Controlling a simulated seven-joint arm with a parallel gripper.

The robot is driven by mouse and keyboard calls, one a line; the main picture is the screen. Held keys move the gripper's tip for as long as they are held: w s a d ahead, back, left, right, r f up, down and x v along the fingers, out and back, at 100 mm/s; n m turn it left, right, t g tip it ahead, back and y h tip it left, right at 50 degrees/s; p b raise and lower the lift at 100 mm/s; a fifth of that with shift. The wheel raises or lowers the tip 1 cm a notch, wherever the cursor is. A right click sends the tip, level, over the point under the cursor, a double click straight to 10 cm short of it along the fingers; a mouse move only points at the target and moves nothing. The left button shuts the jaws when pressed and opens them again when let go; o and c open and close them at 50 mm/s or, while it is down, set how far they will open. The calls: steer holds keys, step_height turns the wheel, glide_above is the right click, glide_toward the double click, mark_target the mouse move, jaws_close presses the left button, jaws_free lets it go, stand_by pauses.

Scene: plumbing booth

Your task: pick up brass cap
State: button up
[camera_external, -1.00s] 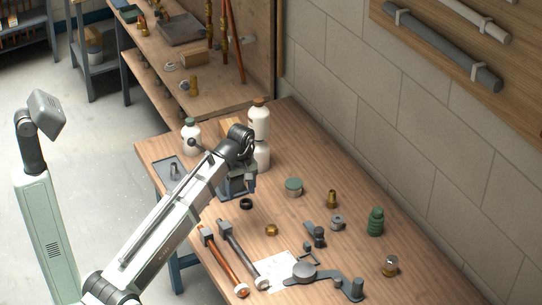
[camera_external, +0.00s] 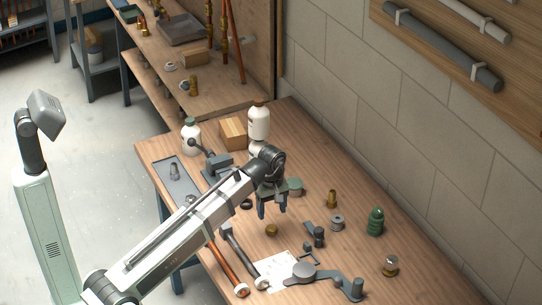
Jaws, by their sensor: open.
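A small, low brass piece (camera_external: 271,230), which looks like the brass cap, sits on the wooden workbench (camera_external: 310,160) near its middle. My gripper (camera_external: 272,212) points down with its fingers apart and nothing visible between them. In the picture it is just above the brass piece, apart from it; the exact height is hard to tell. A taller brass fitting (camera_external: 332,198) stands to the right, and a brass-and-steel fitting (camera_external: 390,266) stands farther right.
A green-topped round piece (camera_external: 296,187) is close behind my gripper. A black ring (camera_external: 246,204) lies to its left.

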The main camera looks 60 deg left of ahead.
mark_target(272, 227)
steer(key=shift+s+f, duration=0.1)
steer(key=shift+f, duration=3.55)
steer(key=c, duration=1.2)
